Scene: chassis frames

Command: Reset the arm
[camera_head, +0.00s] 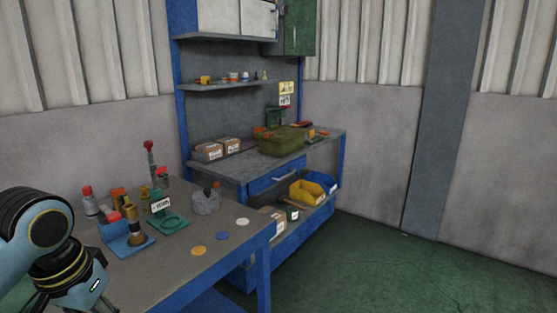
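My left arm (40,225) comes in at the lower left, over the left end of the near table (200,265). Its gripper (95,308) is cut off by the bottom edge of the view, so its fingers barely show and I cannot tell whether they are open. My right arm and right gripper are not in view.
The near table holds a blue stand (127,240), a teal stand (168,222), a grey rounded object (206,201) and several small discs. Behind it, a blue workbench (240,165) carries a green case (282,141) and boxes. Green floor (380,275) is clear at right.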

